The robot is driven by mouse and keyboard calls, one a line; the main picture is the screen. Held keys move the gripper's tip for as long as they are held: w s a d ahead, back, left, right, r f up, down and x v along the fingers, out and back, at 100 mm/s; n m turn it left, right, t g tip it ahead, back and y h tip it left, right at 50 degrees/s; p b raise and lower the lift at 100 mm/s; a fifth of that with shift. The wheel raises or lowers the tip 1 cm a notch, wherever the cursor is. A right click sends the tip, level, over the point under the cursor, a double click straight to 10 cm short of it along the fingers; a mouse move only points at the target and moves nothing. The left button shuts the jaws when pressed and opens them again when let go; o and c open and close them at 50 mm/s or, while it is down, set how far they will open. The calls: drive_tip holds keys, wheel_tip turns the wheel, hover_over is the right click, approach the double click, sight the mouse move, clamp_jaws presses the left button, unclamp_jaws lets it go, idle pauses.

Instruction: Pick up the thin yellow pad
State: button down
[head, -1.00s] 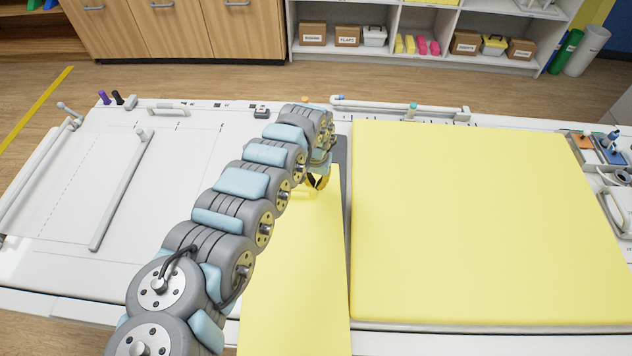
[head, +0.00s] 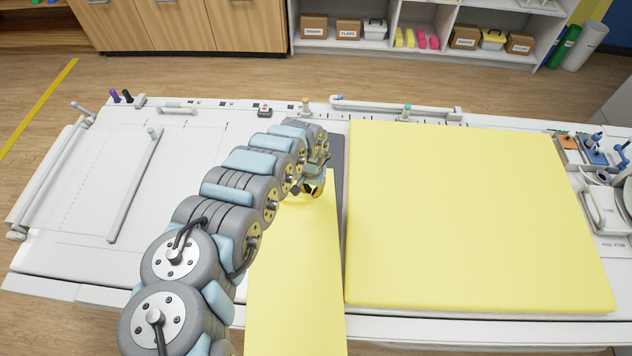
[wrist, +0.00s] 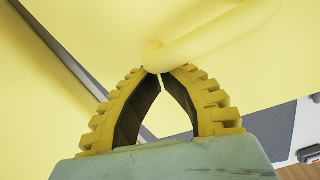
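The thin yellow pad (head: 297,270) is a long pale-yellow strip in the middle of the head view. It runs from my gripper (head: 315,187) down past the bottom of the picture, crossing over the table's front edge. I cannot tell how high it sits above the table. In the wrist view my gripper (wrist: 160,73) has its yellow ribbed fingertips closed together at a rounded yellow loop (wrist: 215,35), with a thin yellow sliver between them. The loop seems to belong to the pad. My arm hides the pad's far left corner.
A large thick yellow pad (head: 470,220) lies close on the right. A dark grey strip (head: 337,165) shows between the pads. White rails (head: 135,185) stand on the white table (head: 85,255) at left. Small tools (head: 597,150) sit at the far right. Shelves with boxes stand behind.

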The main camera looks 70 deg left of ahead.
drive_tip(key=shift+s+d+p, duration=0.4)
drive_tip(key=shift+p, duration=0.15)
drive_tip(key=shift+w, duration=0.1)
